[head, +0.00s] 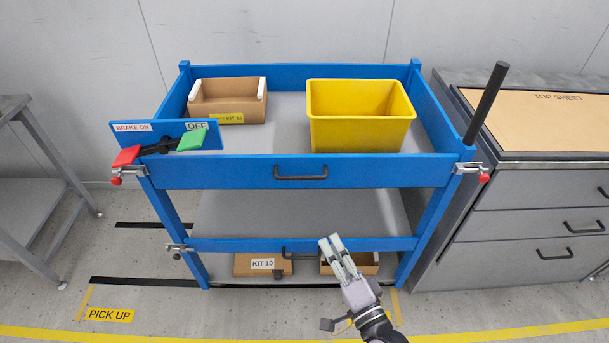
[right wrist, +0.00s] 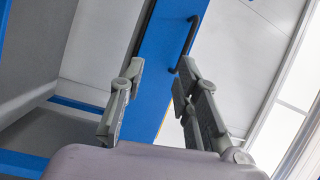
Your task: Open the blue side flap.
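The upper blue side flap (head: 240,173) closes the near side of the cart's top deck and stands upright. A black handle (head: 300,177) is at its middle. A red-knobbed latch (head: 117,178) is at its left end and another (head: 483,177) at its right end. My right gripper (head: 331,241) is below this flap, in front of the lower blue rail, apart from the handle. In the right wrist view its two fingers (right wrist: 158,68) are apart and empty, with a blue panel (right wrist: 160,60) and black handle (right wrist: 188,40) beyond the tips. My left gripper is out of view.
A yellow bin (head: 360,135) and an open cardboard box (head: 228,117) stand on the top deck. A brake lever (head: 160,147) is at the left corner, a black post (head: 487,103) at the right. Drawers (head: 530,226) stand right. Boxes (head: 262,264) lie low.

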